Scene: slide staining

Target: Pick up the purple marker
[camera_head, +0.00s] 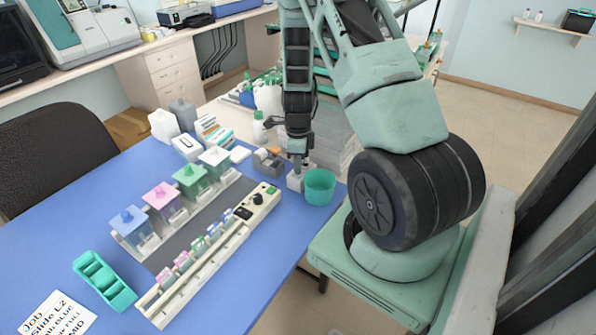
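I cannot make out a purple marker in the head view; it may be hidden or too small to tell. My gripper (298,163) points down at the right end of the blue table (60,215). It is just behind and left of a teal cup (320,188) and above a small pale block (294,182). Its fingers are small and dark here, so I cannot tell whether they are open or shut, or whether they hold anything.
A white strip rack (200,262) lies in front. A tape dispenser (267,160) and bottles crowd the back. A teal slide holder (103,280) lies front left.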

